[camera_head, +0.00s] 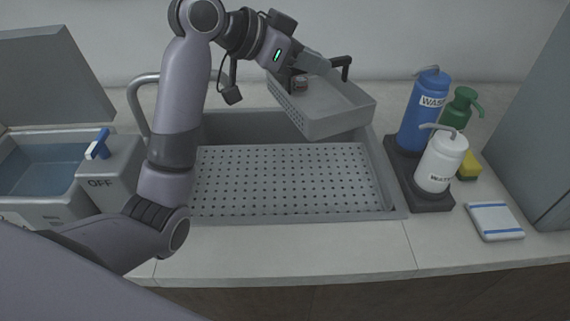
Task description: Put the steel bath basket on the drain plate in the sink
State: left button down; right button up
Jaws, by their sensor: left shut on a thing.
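The steel bath basket (340,121) is a grey box with perforated sides and a dark handle at its far right. It hangs tilted above the back right part of the sink (398,192). My left gripper (299,82) is shut on the basket at its far left side; the exact grip is partly hidden by the gripper. The drain plate (285,178) is a flat sheet with many holes, lying in the sink below the basket, and its visible part is bare. My right gripper does not show.
A water bath (40,168) with a raised lid and a blue-handled switch box marked OFF (112,180) stands left. Right of the sink are a blue bottle (420,115), a white bottle (440,165), a green bottle (458,105), a yellow sponge (469,166) and a folded cloth (495,221).

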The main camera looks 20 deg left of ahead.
pick_arm(q)
jog(key=shift+w+f, duration=0.1)
jog(key=shift+f, duration=0.05)
notch_tip(320, 180, down, 20)
jog(key=shift+r+b, duration=0.2)
jog(key=shift+b, duration=0.25)
jog(key=c, duration=1.1)
grip_release()
jog(key=shift+o, duration=0.2)
jog(key=v, duration=0.7)
jog(key=shift+a, duration=0.2)
jog(key=shift+s, duration=0.3)
